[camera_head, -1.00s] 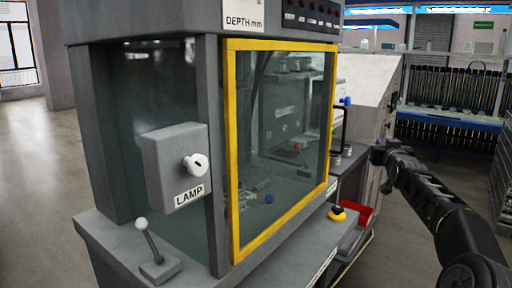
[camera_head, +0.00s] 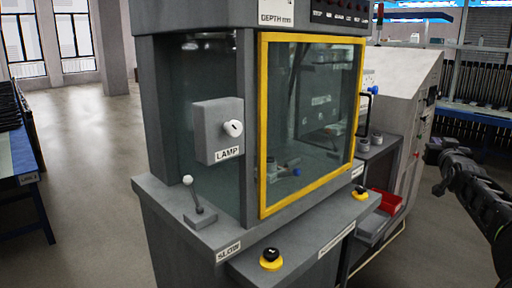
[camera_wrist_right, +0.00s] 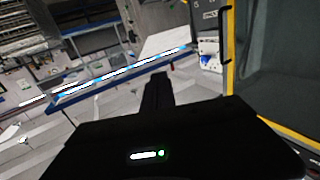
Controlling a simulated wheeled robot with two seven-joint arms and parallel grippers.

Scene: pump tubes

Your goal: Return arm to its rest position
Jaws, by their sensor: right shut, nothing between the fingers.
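My right arm comes in from the right edge of the head view. Its gripper (camera_head: 438,165) is shut and empty, held in the air to the right of the machine. The grey machine (camera_head: 190,240) stands in the middle with a yellow-framed window door (camera_head: 262,130), which looks shut. In the right wrist view my dark gripper body (camera_wrist_right: 155,135) fills the lower middle, with nothing held at its end. The yellow frame (camera_wrist_right: 229,50) shows at the right of that view, apart from the gripper. My left gripper is not in view.
A lamp box (camera_head: 218,130) with a white knob, a lever (camera_head: 194,192) and black-and-yellow buttons (camera_head: 270,259) stick out from the machine. A red bin (camera_head: 388,203) and a grey sloped cabinet (camera_head: 408,75) stand at its right. Open floor (camera_head: 90,160) lies at the left.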

